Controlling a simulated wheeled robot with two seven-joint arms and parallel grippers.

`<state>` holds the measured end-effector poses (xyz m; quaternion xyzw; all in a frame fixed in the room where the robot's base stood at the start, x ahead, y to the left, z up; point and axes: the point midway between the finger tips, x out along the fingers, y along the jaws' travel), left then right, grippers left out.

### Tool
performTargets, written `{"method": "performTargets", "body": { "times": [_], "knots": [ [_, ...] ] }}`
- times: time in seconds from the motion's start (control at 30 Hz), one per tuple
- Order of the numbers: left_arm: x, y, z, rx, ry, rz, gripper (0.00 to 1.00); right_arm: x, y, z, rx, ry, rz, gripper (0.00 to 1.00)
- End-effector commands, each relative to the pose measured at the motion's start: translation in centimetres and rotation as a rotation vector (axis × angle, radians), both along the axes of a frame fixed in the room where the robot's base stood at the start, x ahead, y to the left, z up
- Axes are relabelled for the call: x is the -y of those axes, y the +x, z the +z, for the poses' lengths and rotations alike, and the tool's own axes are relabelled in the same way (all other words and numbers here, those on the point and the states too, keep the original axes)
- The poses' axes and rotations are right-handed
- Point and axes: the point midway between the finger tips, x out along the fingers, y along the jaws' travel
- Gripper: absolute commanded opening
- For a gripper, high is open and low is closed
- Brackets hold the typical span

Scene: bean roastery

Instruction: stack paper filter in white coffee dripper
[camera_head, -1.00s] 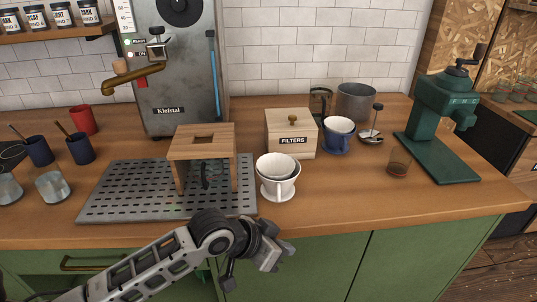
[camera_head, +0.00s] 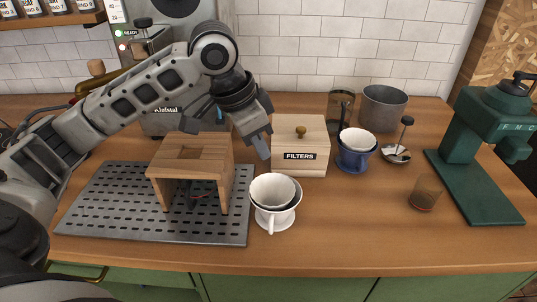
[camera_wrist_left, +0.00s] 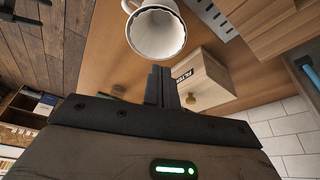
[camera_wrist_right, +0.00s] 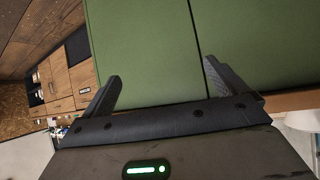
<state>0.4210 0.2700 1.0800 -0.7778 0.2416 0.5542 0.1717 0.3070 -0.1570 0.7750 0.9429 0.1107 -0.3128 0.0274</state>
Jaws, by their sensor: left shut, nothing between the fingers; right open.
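The white coffee dripper (camera_head: 284,219) stands upright on the counter, just right of the metal drip tray. A white paper filter (camera_head: 272,188) sits inside it, its rim showing above the dripper's rim. The open mouth of the filter (camera_wrist_left: 157,33) also shows at the top of the left wrist view. My left gripper (camera_head: 263,148) is shut and empty, above and behind the dripper, beside the filter box. It touches neither dripper nor filter. My right gripper (camera_wrist_right: 162,76) is open and empty in the right wrist view, facing green cabinet fronts.
A wooden FILTERS box (camera_head: 313,167) stands behind the dripper. A blue dripper (camera_head: 355,160) with a white filter stands right of the box. A wooden stand (camera_head: 205,152) is on the drip tray (camera_head: 105,215). A green grinder (camera_head: 470,150) stands at right. The front counter is clear.

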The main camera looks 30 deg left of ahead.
Motion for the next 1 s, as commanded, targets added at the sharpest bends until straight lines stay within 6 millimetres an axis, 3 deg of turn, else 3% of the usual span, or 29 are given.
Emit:
{"method": "performTargets", "body": {
  "times": [0.1, 0.6, 0.8, 1.0],
  "knots": [
    [0.5, 0.5, -2.6, -0.001, -0.003, -0.002, 0.0, -0.3, -1.1, -2.8, -0.034, 0.005, 0.004, 0.97],
    [1.7, 2.5, -9.8, 0.004, -0.001, 0.0, 0.0, -2.1, -0.3, -5.6, 0.028, 0.105, 0.011, 0.97],
    [0.1, 0.3, -9.3, 0.005, 0.0, 0.003, 0.0, -2.4, -0.2, -6.2, 0.049, 0.143, 0.004, 0.97],
    [-0.5, -0.7, -8.9, 0.002, -0.002, 0.0, 0.0, -2.4, -0.1, -6.3, 0.06, 0.149, 0.006, 0.97]
  ]
}}
